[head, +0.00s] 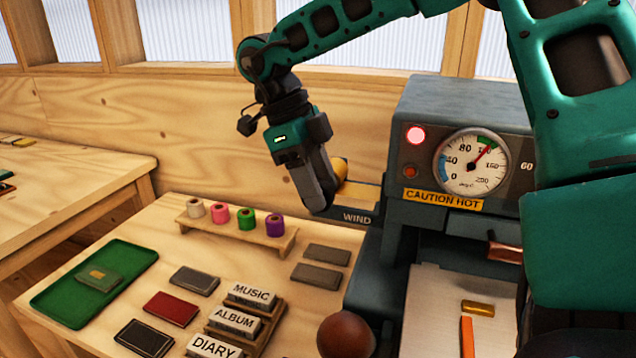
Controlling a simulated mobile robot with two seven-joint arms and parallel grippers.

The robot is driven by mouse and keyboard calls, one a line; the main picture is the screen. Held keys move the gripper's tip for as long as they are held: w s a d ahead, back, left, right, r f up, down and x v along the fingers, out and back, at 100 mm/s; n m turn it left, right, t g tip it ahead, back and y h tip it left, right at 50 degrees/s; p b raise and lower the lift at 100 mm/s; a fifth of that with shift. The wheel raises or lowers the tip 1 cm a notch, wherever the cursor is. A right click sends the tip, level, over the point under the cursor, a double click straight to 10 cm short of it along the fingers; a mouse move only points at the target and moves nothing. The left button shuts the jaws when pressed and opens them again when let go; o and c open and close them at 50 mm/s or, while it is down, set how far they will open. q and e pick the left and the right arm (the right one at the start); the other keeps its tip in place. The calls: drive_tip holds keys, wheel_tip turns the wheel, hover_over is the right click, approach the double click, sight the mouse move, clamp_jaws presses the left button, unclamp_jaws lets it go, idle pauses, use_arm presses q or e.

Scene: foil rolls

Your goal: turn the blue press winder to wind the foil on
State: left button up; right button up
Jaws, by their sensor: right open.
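The blue-grey press (465,105) stands at the right of the table, with a dial, a glowing red lamp and a "CAUTION HOT" label. A dark part marked "WIND" (357,218) sticks out from its left side. A gold foil roll (341,168) and a tan strip (360,194) show above that label. My right gripper (322,203) points down just left of the label and is open. It overlaps the winder's left end, so I cannot tell whether it touches it. The winder's knob is not clearly visible. My left gripper is not in view.
A wooden rack (270,239) holds cream, pink, green and purple foil rolls. A green tray (55,300), several book covers and a stand of word blocks (265,312) lie in front. A brown ball knob (346,335) stands at the press's front. My arm hides part of the press.

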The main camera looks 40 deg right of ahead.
clamp_jaws()
drive_tip(key=shift+f+t+y+b, duration=0.25)
drive_tip(key=shift+t+b, duration=0.25)
drive_tip(key=shift+b, duration=0.3)
drive_tip(key=t+b, duration=0.1)
drive_tip(key=t+y+b, duration=0.1)
drive_tip(key=b, duration=0.1)
drive_tip(key=t+y+b, duration=0.1)
drive_tip(key=b, duration=0.1)
drive_tip(key=shift+s+d+f+t, duration=0.1)
drive_tip(key=shift+s+d+t, duration=0.2)
drive_tip(key=shift+s, duration=0.1)
drive_tip(key=shift+b, duration=0.45)
drive_tip(key=shift+t+y, duration=0.25)
drive_tip(key=shift+t, duration=0.25)
drive_tip(key=shift+s+b, duration=0.1)
drive_tip(key=shift+b, duration=0.35)
drive_tip(key=shift+t, duration=0.4)
